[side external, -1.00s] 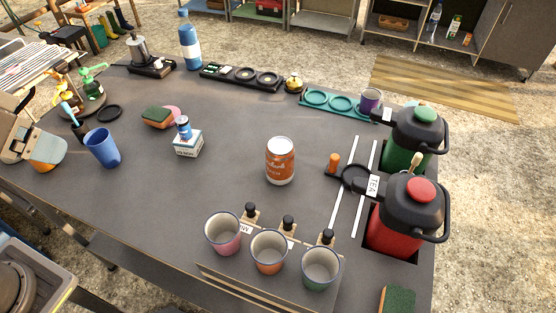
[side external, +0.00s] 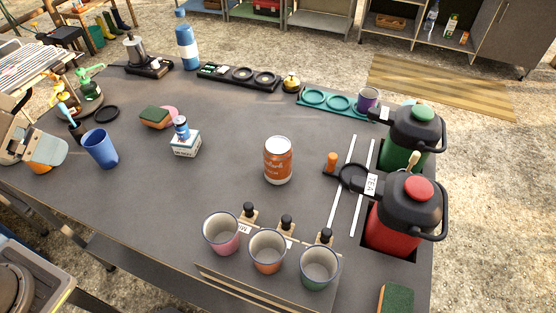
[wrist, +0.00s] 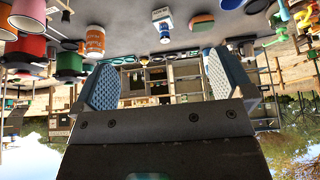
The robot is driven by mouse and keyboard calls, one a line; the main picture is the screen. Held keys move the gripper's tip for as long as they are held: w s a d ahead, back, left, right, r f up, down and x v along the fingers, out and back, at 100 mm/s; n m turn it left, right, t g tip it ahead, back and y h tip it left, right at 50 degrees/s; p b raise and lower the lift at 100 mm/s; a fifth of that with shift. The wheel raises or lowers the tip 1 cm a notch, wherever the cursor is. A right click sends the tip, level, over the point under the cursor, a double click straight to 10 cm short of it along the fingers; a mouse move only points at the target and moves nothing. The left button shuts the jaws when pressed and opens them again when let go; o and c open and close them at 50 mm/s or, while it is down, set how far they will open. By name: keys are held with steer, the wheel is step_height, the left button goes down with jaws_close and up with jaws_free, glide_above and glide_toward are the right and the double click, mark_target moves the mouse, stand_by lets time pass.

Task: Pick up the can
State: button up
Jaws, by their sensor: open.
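The orange can (side external: 278,161) with a silver top and pale lettering stands upright near the middle of the dark table. It also shows in the upside-down wrist view (wrist: 95,42), at upper left beyond the fingers. My gripper (wrist: 160,75) shows in the wrist view with its two blue textured pads wide apart and nothing between them. It is away from the can and not touching it.
Pink, orange and green mugs (side external: 267,251) stand on a rack in front of the can. A white box (side external: 185,144) and blue cup (side external: 100,148) stand to its left. The red dispenser (side external: 395,225) is at right. Bare table surrounds the can.

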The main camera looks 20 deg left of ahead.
steer(key=w+d+r, duration=0.2)
steer(key=w+r, duration=0.1)
steer(key=w, duration=0.2)
steer(key=n+g+y, duration=0.2)
steer(key=n, duration=0.4)
glide_above(277, 147)
steer(key=s+d, duration=0.2)
steer(key=s, duration=0.2)
step_height(277, 147, down, 11)
steer(key=x, duration=0.9)
steer(key=shift+w, duration=0.15)
steer(key=shift+x, duration=2.8)
steer(key=shift+d, duration=0.2)
steer(key=shift+c, duration=0.4)
